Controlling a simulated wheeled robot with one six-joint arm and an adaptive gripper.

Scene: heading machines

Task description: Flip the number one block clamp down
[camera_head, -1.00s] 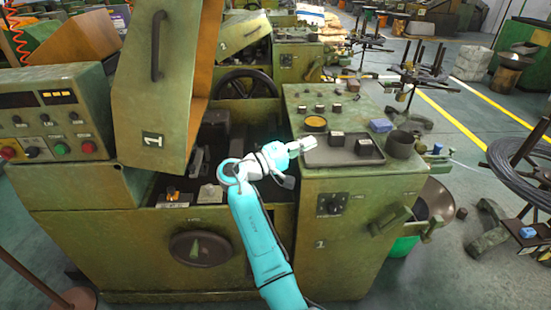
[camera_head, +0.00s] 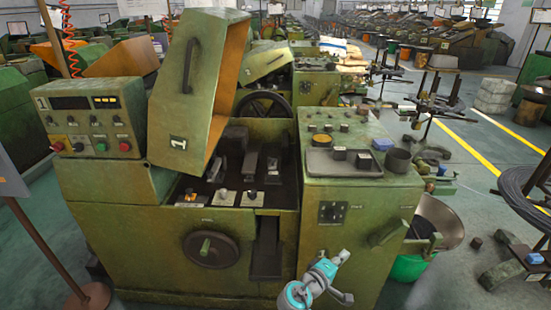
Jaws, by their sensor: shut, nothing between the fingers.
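A large green hinged cover (camera_head: 190,95) with a black handle and a "1" label stands raised over the open bay of the green machine (camera_head: 130,235). Inside the bay, several dark block-like parts (camera_head: 250,163) sit in a row, with small knobs and white labels along the front ledge. I cannot tell which of them is the number one block clamp. My gripper (camera_head: 343,256) is low in front of the machine's right cabinet, below the bay and to its right. It is small in view, shut and empty, apart from the cover and the blocks.
A control box (camera_head: 95,118) with buttons is at the left. A handwheel (camera_head: 210,249) sticks out of the front. A grey tray (camera_head: 343,162) with small items lies on the right cabinet top. A green bucket (camera_head: 408,267) stands at the right.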

